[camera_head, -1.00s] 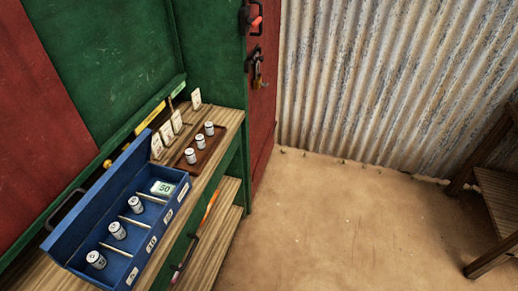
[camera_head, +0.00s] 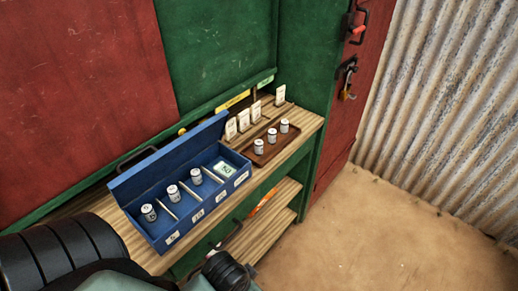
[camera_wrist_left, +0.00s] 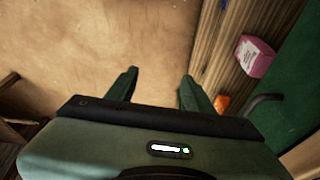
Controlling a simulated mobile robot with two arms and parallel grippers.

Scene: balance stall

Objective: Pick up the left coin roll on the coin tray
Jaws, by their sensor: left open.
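The coin tray (camera_head: 252,158) is a small brown tray on the wooden shelf in the head view. Three white coin rolls stand upright on it in a slanting row. The left coin roll (camera_head: 259,147) is nearest to me, with the middle roll (camera_head: 272,135) and right roll (camera_head: 284,126) behind it. My left gripper (camera_wrist_left: 158,82) is open and empty in the left wrist view, its fingers above sandy ground. Its fingers do not show in the head view. My right gripper is not in view.
An open blue box (camera_head: 157,239) with divided compartments, holding rolls and a green-white note, stands left of the tray. Small upright cards (camera_head: 244,120) stand behind the tray. The wooden shelf (camera_head: 304,126) ends at a green panel. A pink box (camera_wrist_left: 254,57) shows in the wrist view.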

